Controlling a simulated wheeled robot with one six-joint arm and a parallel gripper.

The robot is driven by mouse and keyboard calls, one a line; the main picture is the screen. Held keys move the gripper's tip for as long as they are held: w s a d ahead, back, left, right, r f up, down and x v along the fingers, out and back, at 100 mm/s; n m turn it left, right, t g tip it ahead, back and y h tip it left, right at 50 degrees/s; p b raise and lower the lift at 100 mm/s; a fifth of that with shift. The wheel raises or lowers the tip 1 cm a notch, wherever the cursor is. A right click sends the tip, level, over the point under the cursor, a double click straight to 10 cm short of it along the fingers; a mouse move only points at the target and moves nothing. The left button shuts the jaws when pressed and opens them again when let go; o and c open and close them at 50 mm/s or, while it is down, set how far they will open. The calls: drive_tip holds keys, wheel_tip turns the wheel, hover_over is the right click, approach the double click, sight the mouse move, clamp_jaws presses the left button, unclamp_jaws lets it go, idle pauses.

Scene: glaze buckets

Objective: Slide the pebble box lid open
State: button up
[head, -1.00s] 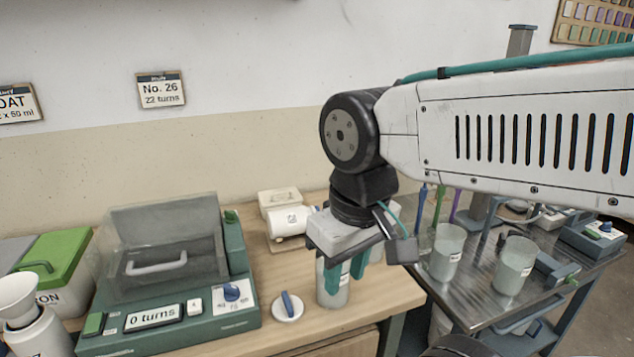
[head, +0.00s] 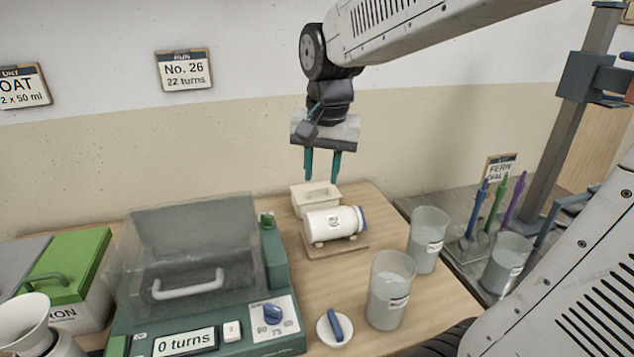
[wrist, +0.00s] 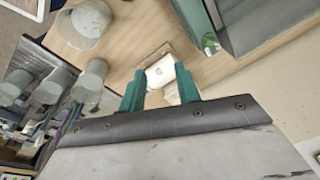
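The pebble box is most likely the small cream box (head: 303,208) at the back of the wooden table. Its lid (head: 317,192) is on top and has a raised grip; it looks shut. My gripper (head: 322,179) hangs above the box, fingers pointing down. Its two teal fingers are apart with nothing between them, and the tips look a little above the lid. In the wrist view my gripper (wrist: 160,70) is also open. The white jar shows between and beyond the fingers there, and the box is mostly hidden.
A white jar (head: 328,222) lies on a wooden cradle just in front of the box. Two beakers (head: 390,290) (head: 428,238) stand to the right. A green machine with a clear cover (head: 190,250) stands to the left. The wall is close behind.

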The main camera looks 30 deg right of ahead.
drive_tip(key=w+d+f+m, duration=0.2)
drive_tip(key=w+d+m, duration=0.2)
drive_tip(key=w, duration=0.6)
drive_tip(key=m, duration=0.9)
approach(317, 189)
drive_tip(key=shift+t, duration=0.3)
drive_tip(key=f, duration=0.4)
drive_tip(key=w+f, duration=0.1)
drive_tip(key=f, duration=0.1)
drive_tip(key=shift+w+d+f, duration=0.1)
drive_tip(key=shift+f, duration=0.1)
drive_tip(key=shift+w+f, duration=0.1)
drive_tip(key=shift+f, duration=0.3)
drive_tip(key=shift+c, duration=0.3)
clamp_jaws()
